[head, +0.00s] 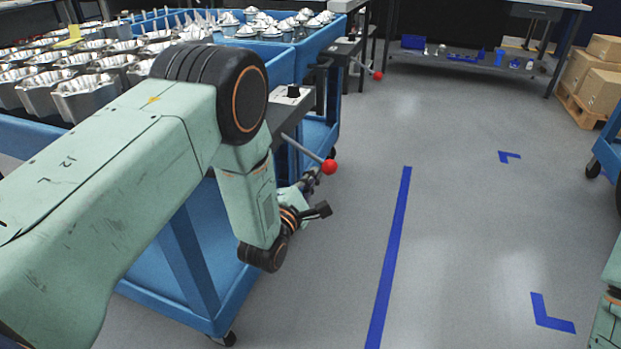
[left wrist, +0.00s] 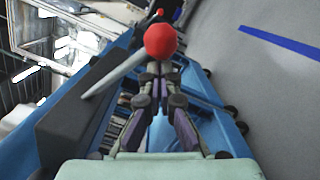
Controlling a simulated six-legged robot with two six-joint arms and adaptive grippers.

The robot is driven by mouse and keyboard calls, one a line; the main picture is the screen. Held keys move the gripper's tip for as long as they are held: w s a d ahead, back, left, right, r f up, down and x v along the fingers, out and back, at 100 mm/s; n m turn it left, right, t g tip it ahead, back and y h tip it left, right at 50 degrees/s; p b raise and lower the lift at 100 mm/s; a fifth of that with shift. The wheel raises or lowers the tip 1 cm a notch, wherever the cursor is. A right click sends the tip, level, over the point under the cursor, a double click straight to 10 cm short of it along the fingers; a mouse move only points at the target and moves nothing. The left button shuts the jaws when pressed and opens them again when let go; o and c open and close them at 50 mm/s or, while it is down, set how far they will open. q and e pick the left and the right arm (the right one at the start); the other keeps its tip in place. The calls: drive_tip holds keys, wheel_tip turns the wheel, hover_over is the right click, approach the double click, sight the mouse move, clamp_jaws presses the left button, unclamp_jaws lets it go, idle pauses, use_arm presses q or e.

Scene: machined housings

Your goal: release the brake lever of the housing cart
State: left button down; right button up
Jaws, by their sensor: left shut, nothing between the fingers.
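The near blue housing cart (head: 205,290) has a brake lever, a grey rod (head: 302,148) ending in a red ball (head: 330,167), which sticks out from a grey block at its corner. My left gripper (head: 312,178) is just below and left of the ball, partly hidden by my arm. In the left wrist view its fingers (left wrist: 160,72) are closed together and empty. The red ball (left wrist: 160,40) appears right beyond the fingertips, with the lever rod (left wrist: 118,73) slanting to the left. I cannot tell whether the fingers touch it. My right gripper is out of view.
Metal housings (head: 85,95) fill the cart top. A second cart behind carries another red-balled lever (head: 378,75). Blue tape (head: 392,255) marks the open grey floor to the right. Boxes (head: 598,85) on a pallet and a workbench stand at the back.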

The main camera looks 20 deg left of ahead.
use_arm(q)
wheel_tip(320, 180, up, 12)
drive_tip(key=d+n+p, duration=0.2)
drive_tip(key=n+p, duration=0.1)
drive_tip(key=p, duration=1.1)
drive_tip(key=shift+d+f, duration=0.25)
drive_tip(key=shift+f, duration=0.1)
idle(0.3)
drive_tip(key=s+a+f, duration=0.1)
drive_tip(key=s+f, duration=0.3)
drive_tip(key=s, duration=0.6)
drive_tip(key=shift+s+f, duration=0.35)
